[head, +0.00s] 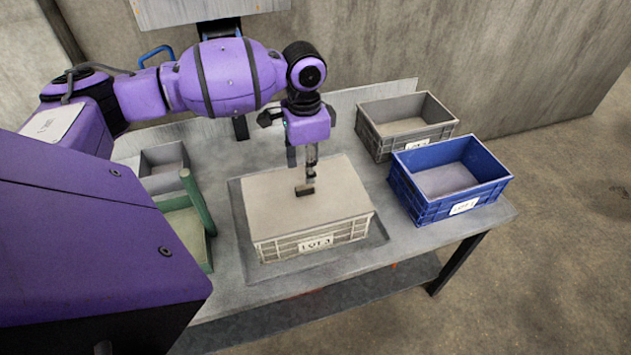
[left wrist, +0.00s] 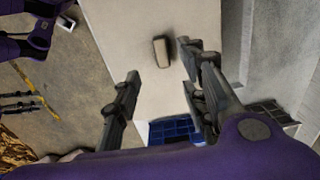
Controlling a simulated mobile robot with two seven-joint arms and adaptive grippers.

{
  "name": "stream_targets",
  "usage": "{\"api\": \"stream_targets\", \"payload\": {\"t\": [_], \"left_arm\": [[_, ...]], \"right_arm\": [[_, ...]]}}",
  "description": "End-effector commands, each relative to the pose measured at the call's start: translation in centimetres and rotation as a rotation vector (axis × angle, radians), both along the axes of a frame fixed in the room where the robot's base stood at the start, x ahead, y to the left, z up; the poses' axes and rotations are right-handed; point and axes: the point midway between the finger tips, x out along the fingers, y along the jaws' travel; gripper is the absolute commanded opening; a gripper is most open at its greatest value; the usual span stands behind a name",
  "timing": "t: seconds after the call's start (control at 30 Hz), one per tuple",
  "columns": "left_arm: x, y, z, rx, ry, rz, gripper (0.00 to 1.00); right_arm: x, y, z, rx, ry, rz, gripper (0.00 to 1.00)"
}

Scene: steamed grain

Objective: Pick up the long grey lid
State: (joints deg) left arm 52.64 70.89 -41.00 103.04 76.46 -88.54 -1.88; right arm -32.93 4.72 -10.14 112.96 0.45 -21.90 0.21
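The long grey lid (head: 295,195) is a flat pale grey-beige slab lying on top of a crate on the table. A small dark bar-shaped handle (head: 304,191) stands up near its middle. In the left wrist view the lid (left wrist: 140,25) and its handle (left wrist: 161,51) show ahead of the fingers. My left gripper (head: 311,160) points down just above the handle. In the left wrist view its two fingers (left wrist: 163,90) are spread apart with nothing between them. My right gripper is not clearly seen; dark finger-like parts at the left edge of the left wrist view may belong to it.
The pale crate (head: 315,241) under the lid sits in a shallow table recess. A grey crate (head: 407,140) and a blue crate (head: 413,196) stand to the right. A low panel runs behind.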

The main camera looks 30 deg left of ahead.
Motion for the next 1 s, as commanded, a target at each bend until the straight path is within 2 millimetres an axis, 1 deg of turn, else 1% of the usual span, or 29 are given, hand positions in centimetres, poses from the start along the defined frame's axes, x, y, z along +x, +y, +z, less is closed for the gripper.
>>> {"api": "stream_targets", "payload": {"t": [0.03, 0.13, 0.23, 0.37, 0.5, 0.6, 0.7, 0.87, 1.0], "left_arm": [[-0.1, 0.0, -0.6, 0.0, 0.005, 0.0, 0.39], [-0.1, 0.0, -1.8, 0.0, 0.004, 0.0, 0.39], [-0.1, 0.1, -2.7, 0.0, 0.004, 0.0, 0.39], [0.1, 0.3, -3.8, 0.0, 0.003, 0.001, 0.39], [0.3, 0.7, -5.8, 0.0, 0.003, 0.001, 0.39], [0.3, 0.6, -7.3, 0.0, 0.003, 0.0, 0.39], [0.3, 0.6, -7.7, 0.0, 0.0, -0.001, 0.39], [0.3, 0.6, -7.6, 0.0, 0.0, -0.001, 0.39], [0.3, 0.6, -7.6, 0.0, 0.0, -0.001, 0.21]], "right_arm": [[-0.9, 0.0, -0.5, 0.002, 0.017, -0.005, 0.4], [-1.9, -0.1, -1.3, 0.001, 0.04, -0.009, 0.4], [-2.4, -0.1, -1.7, 0.001, 0.052, -0.01, 0.4], [-2.8, -0.2, -1.7, -0.001, 0.057, -0.01, 0.4], [-2.6, -0.4, -1.4, -0.005, 0.051, -0.006, 0.4], [-2.2, -0.4, -1.2, -0.008, 0.043, -0.001, 0.4], [-1.6, -0.4, -0.9, -0.009, 0.032, 0.004, 0.4], [-1.1, -0.4, -0.6, -0.009, 0.022, 0.007, 0.4], [-1.1, -0.4, -0.7, -0.008, 0.023, 0.006, 0.4]]}}
